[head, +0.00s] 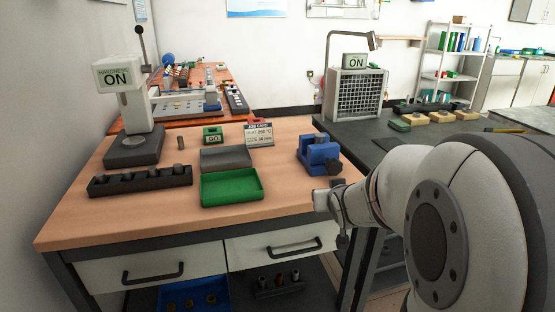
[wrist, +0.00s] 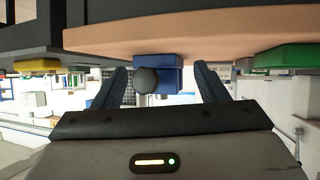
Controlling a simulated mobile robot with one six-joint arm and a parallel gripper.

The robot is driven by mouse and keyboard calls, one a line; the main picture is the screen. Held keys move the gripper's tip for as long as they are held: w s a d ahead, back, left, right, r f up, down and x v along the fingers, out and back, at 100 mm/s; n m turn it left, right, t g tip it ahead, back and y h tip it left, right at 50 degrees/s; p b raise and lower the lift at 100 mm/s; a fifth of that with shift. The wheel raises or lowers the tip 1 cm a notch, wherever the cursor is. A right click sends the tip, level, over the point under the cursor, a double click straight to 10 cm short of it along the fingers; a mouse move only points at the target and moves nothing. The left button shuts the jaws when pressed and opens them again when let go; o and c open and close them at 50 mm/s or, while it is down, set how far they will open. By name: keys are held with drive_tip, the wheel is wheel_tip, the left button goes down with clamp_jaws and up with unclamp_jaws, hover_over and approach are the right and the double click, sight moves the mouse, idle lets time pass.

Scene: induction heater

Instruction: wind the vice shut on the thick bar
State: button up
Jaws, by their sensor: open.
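The blue vice (head: 313,150) stands at the right side of the wooden bench. Its dark round knob (head: 336,167) faces the front right. A dark piece shows at the top between its jaws; I cannot tell if this is the thick bar. In the wrist view, which is upside down, the blue vice (wrist: 172,62) and its knob (wrist: 146,80) appear between the fingers of my gripper (wrist: 161,76). My gripper is open and holds nothing. In the head view my arm reaches the bench's right front edge, below and in front of the vice; its fingers are not clear there.
A green tray (head: 231,201) and a dark grey block (head: 225,158) lie left of the vice. A dark rack (head: 140,180), a small upright cylinder (head: 180,143) and a hardness tester (head: 133,148) are farther left. Bench wood around the vice is clear.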

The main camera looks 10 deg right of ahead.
sight(335, 169)
drive_tip(key=w+d+t+b, duration=0.1)
drive_tip(key=w+d+t, duration=0.1)
drive_tip(key=w+d+t+b, duration=0.1)
drive_tip(key=w+d+t, duration=0.1)
drive_tip(key=w, duration=0.1)
drive_tip(key=shift+d+f+n+y, duration=0.2)
drive_tip(key=shift+d+n+y, duration=0.05)
drive_tip(key=shift+n+y, duration=0.05)
drive_tip(key=shift+w+d+r+t+y+b, duration=0.15)
drive_tip(key=shift+w+d+t+y+b, duration=0.15)
drive_tip(key=shift+t, duration=0.3)
drive_tip(key=shift+w+d+r+t+y+b, duration=0.1)
drive_tip(key=shift+w+d+r+t+b, duration=0.1)
drive_tip(key=shift+t+b, duration=0.3)
drive_tip(key=w, duration=0.7)
drive_tip(key=shift+w+d, duration=0.2)
drive_tip(key=shift+w, duration=0.1)
drive_tip(key=shift+r, duration=0.1)
drive_tip(key=c, duration=1)
